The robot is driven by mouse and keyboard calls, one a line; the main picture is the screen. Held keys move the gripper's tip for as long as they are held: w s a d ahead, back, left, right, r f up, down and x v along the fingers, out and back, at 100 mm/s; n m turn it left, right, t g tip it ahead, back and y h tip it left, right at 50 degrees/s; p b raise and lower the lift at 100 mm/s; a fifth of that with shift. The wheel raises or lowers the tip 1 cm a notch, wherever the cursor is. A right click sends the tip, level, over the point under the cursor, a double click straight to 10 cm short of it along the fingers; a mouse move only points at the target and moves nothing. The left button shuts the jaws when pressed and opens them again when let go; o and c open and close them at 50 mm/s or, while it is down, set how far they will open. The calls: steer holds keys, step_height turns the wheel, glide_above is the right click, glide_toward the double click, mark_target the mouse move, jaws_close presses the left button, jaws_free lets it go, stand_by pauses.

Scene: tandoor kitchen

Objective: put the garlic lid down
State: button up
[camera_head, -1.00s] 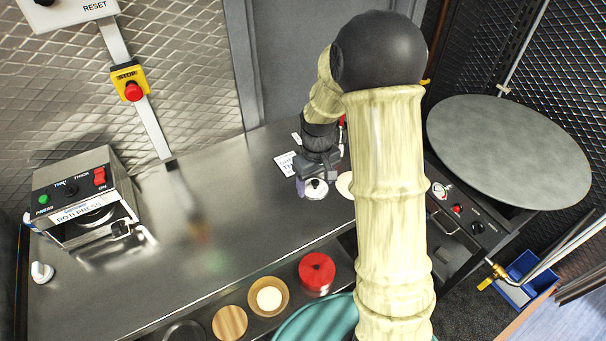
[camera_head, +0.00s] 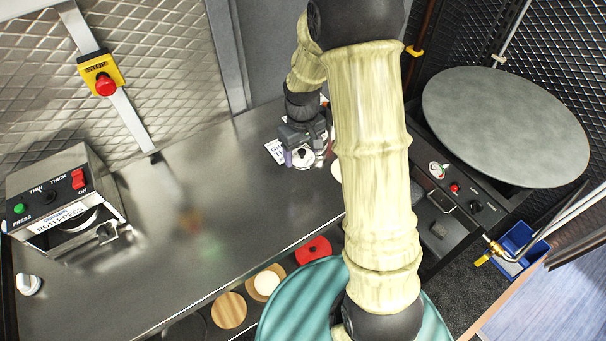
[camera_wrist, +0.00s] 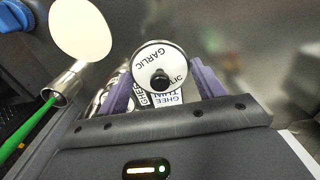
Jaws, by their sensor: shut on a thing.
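My gripper (camera_wrist: 163,88) has purple fingers on either side of the garlic lid (camera_wrist: 150,58) and is shut on it. The lid is a white disc with a black knob and the word GARLIC. In the head view the lid (camera_head: 303,160) shows below my gripper (camera_head: 302,150), over the far part of the steel counter (camera_head: 150,220). Printed cards (camera_wrist: 168,98) with GHEE lettering show beyond the lid in the wrist view. I cannot tell whether the lid touches anything beneath it.
A cream disc (camera_wrist: 80,30) and a metal cup (camera_wrist: 68,82) with a green handle lie left in the wrist view. A roti press (camera_head: 62,205) stands at the counter's left; a round griddle (camera_head: 505,125) is at right. The middle counter is clear.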

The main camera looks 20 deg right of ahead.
glide_above(302, 178)
step_height(302, 178, down, 5)
steer(key=shift+d+p, duration=0.15)
steer(key=shift+p, duration=0.25)
steer(key=shift+f, duration=0.1)
steer(key=shift+f+p, duration=0.4)
steer(key=shift+f, duration=1.55)
steer(key=shift+f, duration=0.1)
steer(key=o, duration=1)
steer(key=shift+c, duration=0.2)
step_height(302, 178, up, 12)
steer(key=shift+r+b, duration=0.1)
steer(key=shift+b, duration=1.1)
